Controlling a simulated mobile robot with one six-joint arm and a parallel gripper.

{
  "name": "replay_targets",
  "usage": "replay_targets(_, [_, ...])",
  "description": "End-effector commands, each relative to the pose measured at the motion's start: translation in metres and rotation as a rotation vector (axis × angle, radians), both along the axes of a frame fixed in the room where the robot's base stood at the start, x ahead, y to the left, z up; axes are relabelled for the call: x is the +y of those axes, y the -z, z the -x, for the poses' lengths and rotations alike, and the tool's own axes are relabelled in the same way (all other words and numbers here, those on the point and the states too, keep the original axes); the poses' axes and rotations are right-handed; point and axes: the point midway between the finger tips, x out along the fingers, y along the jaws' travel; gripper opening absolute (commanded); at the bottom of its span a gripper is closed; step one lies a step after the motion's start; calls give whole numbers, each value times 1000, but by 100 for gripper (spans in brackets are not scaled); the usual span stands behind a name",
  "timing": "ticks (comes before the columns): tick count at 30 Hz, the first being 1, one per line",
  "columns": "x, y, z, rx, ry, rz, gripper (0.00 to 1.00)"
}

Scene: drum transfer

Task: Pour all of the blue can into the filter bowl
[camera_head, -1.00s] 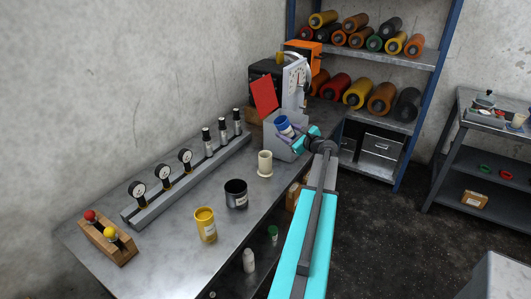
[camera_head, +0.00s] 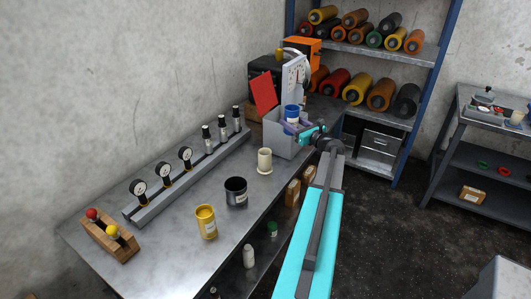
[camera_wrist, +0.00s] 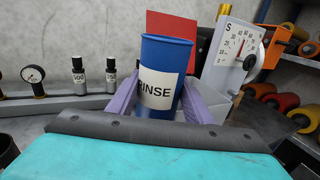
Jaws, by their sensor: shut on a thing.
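A blue can (camera_head: 292,112) with a white label is held close to upright above a grey open-topped box (camera_head: 288,146) at the far end of the bench. My gripper (camera_head: 297,126) is shut on it, with the purple fingers on either side of the can. In the wrist view the can (camera_wrist: 166,55) fills the middle and its label reads "RINSE" in part; its inside is hidden. A dark cup (camera_head: 236,193) and a cream cup on a round base (camera_head: 264,161) stand on the bench. I cannot tell which vessel is the filter bowl.
A red panel (camera_head: 264,92) and a dial scale (camera_head: 296,80) stand behind the box. A yellow can (camera_head: 206,222) and a rail of gauges (camera_head: 185,180) are on the bench. Shelves of coloured rolls (camera_head: 358,90) are at the back, a side table (camera_head: 470,110) at right.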

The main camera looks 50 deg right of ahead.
Motion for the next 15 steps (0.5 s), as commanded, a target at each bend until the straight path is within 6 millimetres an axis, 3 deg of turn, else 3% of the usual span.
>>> replay_targets(15, [3, -9, -4, -3, -5, -2, 15])
